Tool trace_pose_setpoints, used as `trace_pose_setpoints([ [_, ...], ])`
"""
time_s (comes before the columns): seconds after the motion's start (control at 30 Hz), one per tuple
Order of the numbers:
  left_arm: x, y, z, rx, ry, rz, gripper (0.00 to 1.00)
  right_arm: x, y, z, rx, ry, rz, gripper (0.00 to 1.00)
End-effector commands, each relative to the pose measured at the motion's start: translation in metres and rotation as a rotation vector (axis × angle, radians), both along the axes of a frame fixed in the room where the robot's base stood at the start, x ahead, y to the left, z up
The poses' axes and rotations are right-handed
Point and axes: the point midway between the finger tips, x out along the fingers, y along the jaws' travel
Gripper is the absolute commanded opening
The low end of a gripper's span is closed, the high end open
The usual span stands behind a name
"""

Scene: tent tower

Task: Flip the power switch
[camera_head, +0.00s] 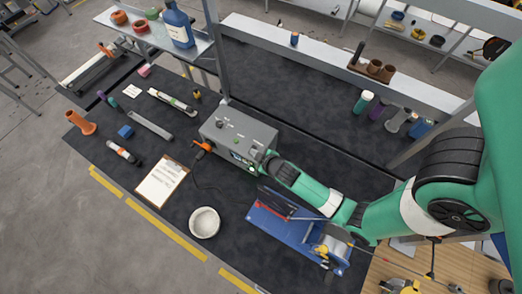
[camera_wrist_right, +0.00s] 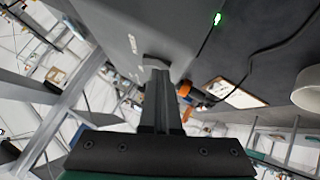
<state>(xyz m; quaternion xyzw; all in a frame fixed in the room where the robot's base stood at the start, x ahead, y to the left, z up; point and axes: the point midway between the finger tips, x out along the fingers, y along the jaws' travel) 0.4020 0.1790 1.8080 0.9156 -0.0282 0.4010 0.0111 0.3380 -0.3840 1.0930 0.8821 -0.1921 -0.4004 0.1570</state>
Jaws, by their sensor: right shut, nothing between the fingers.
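A grey control box (camera_head: 225,125) stands on the dark mat in the middle of the head view, with small knobs on top and a green-lit panel on its front. In the right wrist view the box (camera_wrist_right: 112,25) fills the upper middle, with a glowing green light (camera_wrist_right: 217,18) to its right. My right gripper (camera_head: 264,160) reaches in from the right at the box's right end. In the right wrist view its fingers (camera_wrist_right: 157,70) are shut and empty, tips close to the box; contact cannot be told. The power switch cannot be made out clearly. My left gripper is not in view.
A white bowl (camera_head: 204,222), a clipboard (camera_head: 162,184) and an orange-handled tool (camera_head: 202,147) lie in front of the box. A blue tool tray (camera_head: 280,232) lies under my right arm. A shelf edge (camera_head: 300,53) and metal posts stand behind.

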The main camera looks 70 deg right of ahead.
Motion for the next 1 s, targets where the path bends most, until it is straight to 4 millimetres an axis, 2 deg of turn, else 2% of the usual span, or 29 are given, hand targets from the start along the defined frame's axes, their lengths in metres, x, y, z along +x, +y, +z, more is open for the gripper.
trace_pose_setpoints([
  [0.03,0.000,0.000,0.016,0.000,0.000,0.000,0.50,0.001,0.001,0.017,-0.003,-0.002,0.001,0.00],
  [0.13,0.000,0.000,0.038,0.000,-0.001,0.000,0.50,0.003,0.003,0.043,-0.014,-0.006,-0.001,0.00],
  [0.2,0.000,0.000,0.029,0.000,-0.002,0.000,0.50,-0.009,0.012,0.044,-0.014,-0.007,0.000,0.00],
  [0.5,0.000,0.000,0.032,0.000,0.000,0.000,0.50,-0.048,0.042,0.087,-0.018,-0.010,0.000,0.00],
  [0.7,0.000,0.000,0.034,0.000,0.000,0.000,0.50,-0.057,0.048,0.097,-0.019,-0.012,-0.004,0.00],
  [1.0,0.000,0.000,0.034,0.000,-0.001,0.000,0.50,-0.057,0.048,0.098,-0.019,-0.013,-0.005,0.00],
])
